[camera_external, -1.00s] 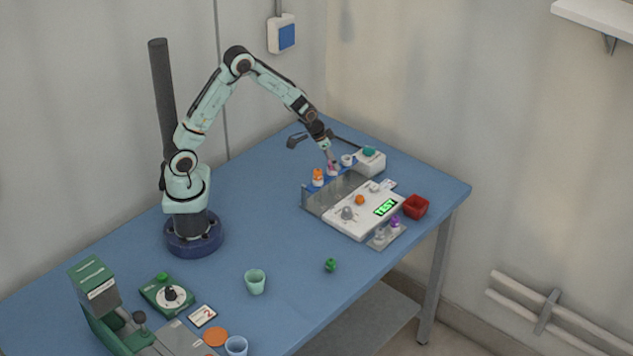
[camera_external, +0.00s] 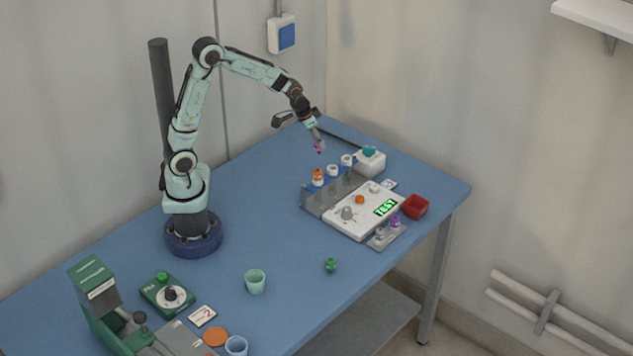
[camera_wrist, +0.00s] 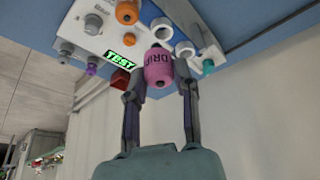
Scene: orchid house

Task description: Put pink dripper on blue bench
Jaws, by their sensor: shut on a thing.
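The pink dripper (camera_wrist: 158,70), with dark lettering on its side, is held between the fingers of my gripper (camera_wrist: 160,85) in the wrist view. In the external view my gripper (camera_external: 317,140) is in the air above the rack at the back of the bench. The pink dripper (camera_external: 319,148) shows there as a small pink spot at the fingertips, clear of the rack. The blue bench (camera_external: 270,210) is the long blue table top carrying the equipment.
An orange dripper (camera_external: 318,177) and white ring-shaped holders (camera_external: 332,170) stand in the row behind the white test device (camera_external: 360,212). A red box (camera_external: 416,206), a green cup (camera_external: 255,282) and a small green item (camera_external: 330,265) are nearby. The bench middle is mostly clear.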

